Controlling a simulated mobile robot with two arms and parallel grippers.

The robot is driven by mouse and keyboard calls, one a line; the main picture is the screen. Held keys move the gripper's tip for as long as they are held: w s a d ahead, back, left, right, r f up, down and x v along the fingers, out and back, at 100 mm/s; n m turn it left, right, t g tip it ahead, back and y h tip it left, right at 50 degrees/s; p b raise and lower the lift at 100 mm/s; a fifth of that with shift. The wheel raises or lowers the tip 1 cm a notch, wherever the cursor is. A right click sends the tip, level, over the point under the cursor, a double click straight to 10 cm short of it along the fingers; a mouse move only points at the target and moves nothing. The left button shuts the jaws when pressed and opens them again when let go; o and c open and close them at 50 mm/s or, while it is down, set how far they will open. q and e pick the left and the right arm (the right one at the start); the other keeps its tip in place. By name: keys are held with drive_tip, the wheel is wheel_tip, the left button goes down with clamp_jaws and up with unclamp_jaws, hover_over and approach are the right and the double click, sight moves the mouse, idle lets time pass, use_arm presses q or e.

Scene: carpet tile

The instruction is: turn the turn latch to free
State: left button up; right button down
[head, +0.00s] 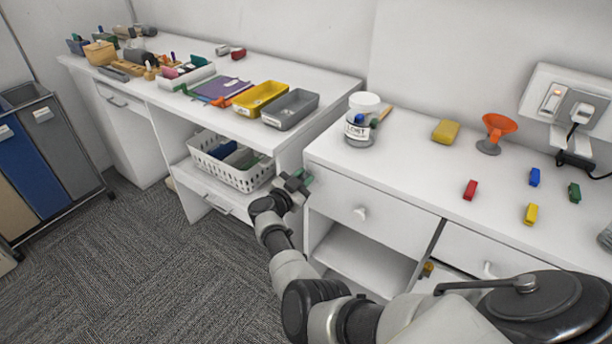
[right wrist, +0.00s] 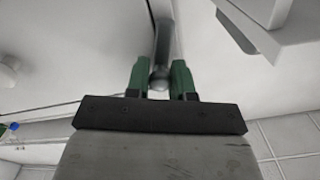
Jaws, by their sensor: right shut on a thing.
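The turn latch shows in the right wrist view as a grey metal lever (right wrist: 163,45) with a rounded end, on a white surface. My right gripper (right wrist: 160,82) has its two green fingers on either side of the lever's end and is shut on it. In the head view my right gripper (head: 299,180) is at the left end of the right-hand white cabinet (head: 345,190), beside its top drawer. The latch itself is hidden or too small to make out there. My left gripper is not in view.
A white basket (head: 228,172) stands on the shelf just left of my right gripper. The drawer has a round knob (head: 361,213). On the cabinet top are a labelled jar (head: 358,131), an orange funnel (head: 499,126), a yellow sponge (head: 445,131) and several small blocks. Carpet floor lies open at lower left.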

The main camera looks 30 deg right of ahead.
drive_tip(key=shift+w+a+r+n+p, duration=0.1)
drive_tip(key=shift+w+a+n+p, duration=0.2)
drive_tip(key=shift+n, duration=0.75)
drive_tip(key=shift+w+r+n+p, duration=0.1)
drive_tip(key=shift+w+n, duration=0.3)
drive_tip(key=shift+n, duration=0.65)
drive_tip(key=c, duration=1)
unclamp_jaws()
drive_tip(key=shift+w, duration=0.1)
